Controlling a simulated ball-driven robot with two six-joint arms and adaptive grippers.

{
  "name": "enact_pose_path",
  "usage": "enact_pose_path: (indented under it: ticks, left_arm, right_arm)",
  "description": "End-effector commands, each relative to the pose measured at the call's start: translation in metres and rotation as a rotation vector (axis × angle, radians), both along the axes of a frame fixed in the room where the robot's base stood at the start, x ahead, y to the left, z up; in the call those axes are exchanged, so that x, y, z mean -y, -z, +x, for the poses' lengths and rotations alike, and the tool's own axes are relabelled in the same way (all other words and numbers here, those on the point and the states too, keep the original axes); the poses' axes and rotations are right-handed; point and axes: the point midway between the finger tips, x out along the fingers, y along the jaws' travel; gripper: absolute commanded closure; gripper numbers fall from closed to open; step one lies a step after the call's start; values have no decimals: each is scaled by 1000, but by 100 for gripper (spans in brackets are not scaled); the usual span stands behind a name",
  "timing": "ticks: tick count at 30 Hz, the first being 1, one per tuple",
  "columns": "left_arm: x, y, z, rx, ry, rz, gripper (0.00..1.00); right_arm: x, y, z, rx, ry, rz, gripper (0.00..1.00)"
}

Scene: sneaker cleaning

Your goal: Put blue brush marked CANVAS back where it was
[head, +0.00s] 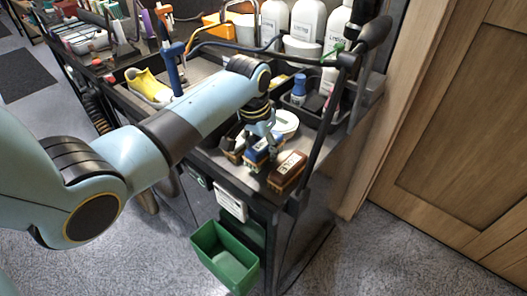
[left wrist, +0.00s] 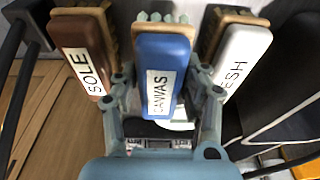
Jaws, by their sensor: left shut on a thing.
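The blue brush marked CANVAS (left wrist: 165,52) is between the fingers of my left gripper (left wrist: 165,82) in the left wrist view. Its white label faces up and its bristles show at the far end. In the head view the left gripper (head: 263,140) points down over the cart's near corner, shut on the blue brush (head: 259,155). The brush is level with its neighbours in a row; I cannot tell if it touches the surface. A brown brush marked SOLE (left wrist: 84,52) is on its left and a white brush, label partly hidden, (left wrist: 240,55) on its right. My right gripper is not in view.
The brown brush (head: 288,170) also shows in the head view, close beside. White bottles (head: 306,20) stand behind, with a yellow sneaker (head: 149,86) further left. A cart handle (head: 335,100) rises at the right. A green bin (head: 225,257) hangs below the front edge.

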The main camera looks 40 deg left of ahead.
Motion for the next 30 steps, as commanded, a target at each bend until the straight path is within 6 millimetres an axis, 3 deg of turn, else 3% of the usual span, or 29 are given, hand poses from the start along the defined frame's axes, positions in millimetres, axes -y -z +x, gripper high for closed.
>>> enact_pose_path:
  ticks: [4, 15, 16, 18, 26, 30]
  left_arm:
    - [1, 18, 0, 0, 0, 0, 100]
    - [0, 24, 0, 0, 0, 0, 100]
    - [0, 25, 0, 0, 0, 0, 54]
    - [0, 24, 0, 0, 0, 0, 46]
    - [0, 23, 0, 1, 0, 0, 46]
    - [0, 12, -1, 3, 1, 1, 46]
  right_arm:
    - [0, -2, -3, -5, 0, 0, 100]
    - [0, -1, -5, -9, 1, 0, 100]
    - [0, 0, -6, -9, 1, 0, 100]
    - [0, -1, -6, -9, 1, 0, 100]
    - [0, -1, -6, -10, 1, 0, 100]
    - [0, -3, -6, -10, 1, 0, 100]
